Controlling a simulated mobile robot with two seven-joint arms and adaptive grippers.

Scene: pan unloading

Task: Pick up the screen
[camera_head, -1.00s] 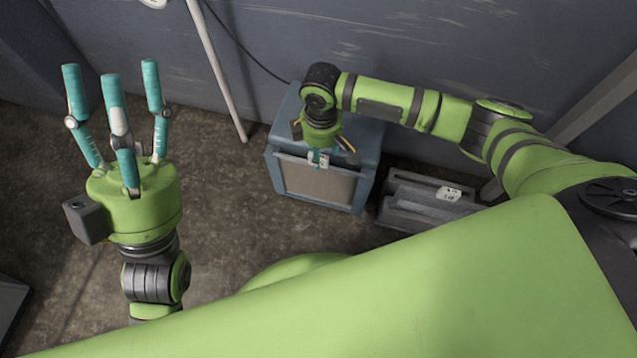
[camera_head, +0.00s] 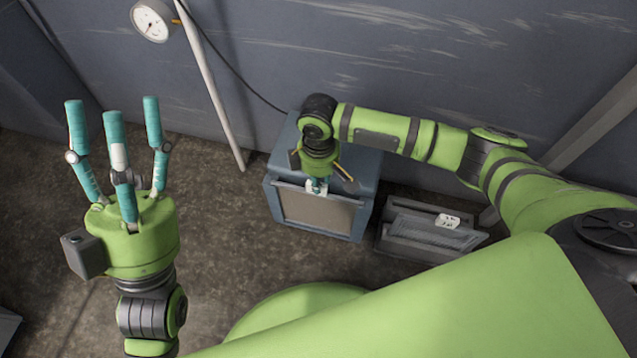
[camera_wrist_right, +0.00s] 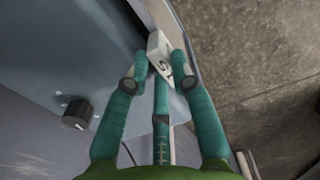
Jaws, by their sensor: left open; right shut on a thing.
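A flat mesh-like panel, which may be the screen (camera_head: 425,232), lies in the grey tray (camera_head: 405,254) right of the blue box, with a white tag (camera_head: 447,221) at its far edge. My right gripper (camera_head: 317,184) points down at the front top edge of the blue box (camera_head: 362,190). Its teal fingers are shut on a white marked block (camera_wrist_right: 157,44), which they partly hide. I cannot tell whether this block is fixed to the box or to a panel. My left gripper (camera_head: 115,120) is open and empty, fingers up, at the left.
The blue box has a beige front panel (camera_head: 318,208) and a dark knob (camera_wrist_right: 77,113). A wall with a pale pipe (camera_head: 215,90), a cable and a gauge (camera_head: 152,20) stands behind. Bare floor (camera_head: 225,235) lies left of the box.

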